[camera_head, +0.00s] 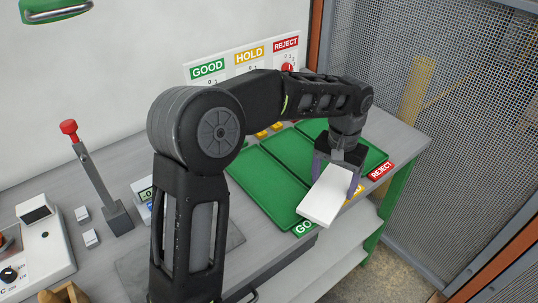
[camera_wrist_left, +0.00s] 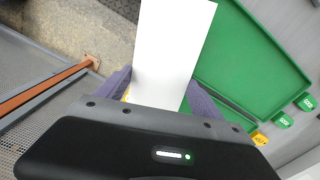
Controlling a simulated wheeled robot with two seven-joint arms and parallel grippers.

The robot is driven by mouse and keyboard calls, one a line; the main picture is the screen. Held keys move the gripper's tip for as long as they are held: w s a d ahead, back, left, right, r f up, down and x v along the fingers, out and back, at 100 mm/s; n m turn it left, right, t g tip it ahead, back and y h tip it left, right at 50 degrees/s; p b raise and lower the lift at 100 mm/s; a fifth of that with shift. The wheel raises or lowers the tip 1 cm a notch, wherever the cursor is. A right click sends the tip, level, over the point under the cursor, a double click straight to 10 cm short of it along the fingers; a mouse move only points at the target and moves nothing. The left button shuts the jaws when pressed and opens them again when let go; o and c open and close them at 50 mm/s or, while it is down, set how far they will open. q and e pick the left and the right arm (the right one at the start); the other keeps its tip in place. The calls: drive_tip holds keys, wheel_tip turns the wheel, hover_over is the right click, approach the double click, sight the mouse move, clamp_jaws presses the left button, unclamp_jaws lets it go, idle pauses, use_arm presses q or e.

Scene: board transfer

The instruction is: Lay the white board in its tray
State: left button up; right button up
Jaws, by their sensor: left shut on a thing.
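The white board (camera_head: 326,197) is held by my left gripper (camera_head: 337,172) above the front edge of the green trays, tilted in the head view. The board (camera_wrist_left: 170,50) also fills the upper middle of the left wrist view, between the purple fingers of my left gripper (camera_wrist_left: 160,88). Three green trays lie side by side on the bench: the GOOD tray (camera_head: 262,188), the middle HOLD tray (camera_head: 287,152) and the REJECT tray (camera_head: 374,158), partly hidden by my arm. A green tray (camera_wrist_left: 245,60) shows right of the board in the wrist view. My right gripper is not in view.
GOOD, HOLD and REJECT signs stand behind the trays. A red-knobbed lever (camera_head: 92,180) and a control box (camera_head: 38,245) stand at the left. A mesh fence (camera_head: 470,120) stands at the right, beyond the bench end. A lower shelf (camera_head: 335,255) is below the front edge.

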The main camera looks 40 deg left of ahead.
sight(268, 183)
use_arm(q)
drive_tip(key=a+n, duration=0.3)
drive_tip(key=s+a+r+n+p, duration=0.1)
drive_tip(key=a+n, duration=0.2)
drive_tip(key=a, duration=0.1)
drive_tip(key=s+a+n, duration=0.1)
drive_tip(key=a+n, duration=0.1)
drive_tip(key=a, duration=0.2)
drive_tip(key=shift+r+n+p, duration=0.3)
drive_tip(key=shift+r+n, duration=0.1)
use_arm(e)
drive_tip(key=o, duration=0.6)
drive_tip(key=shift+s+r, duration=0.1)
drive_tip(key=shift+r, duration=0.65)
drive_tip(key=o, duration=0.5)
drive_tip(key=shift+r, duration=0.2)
use_arm(q)
drive_tip(key=s+a+n, duration=0.2)
drive_tip(key=a+n, duration=0.3)
drive_tip(key=shift+a+r, duration=0.35)
drive_tip(key=shift+a, duration=0.05)
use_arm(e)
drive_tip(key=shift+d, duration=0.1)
use_arm(q)
drive_tip(key=shift+f, duration=0.1)
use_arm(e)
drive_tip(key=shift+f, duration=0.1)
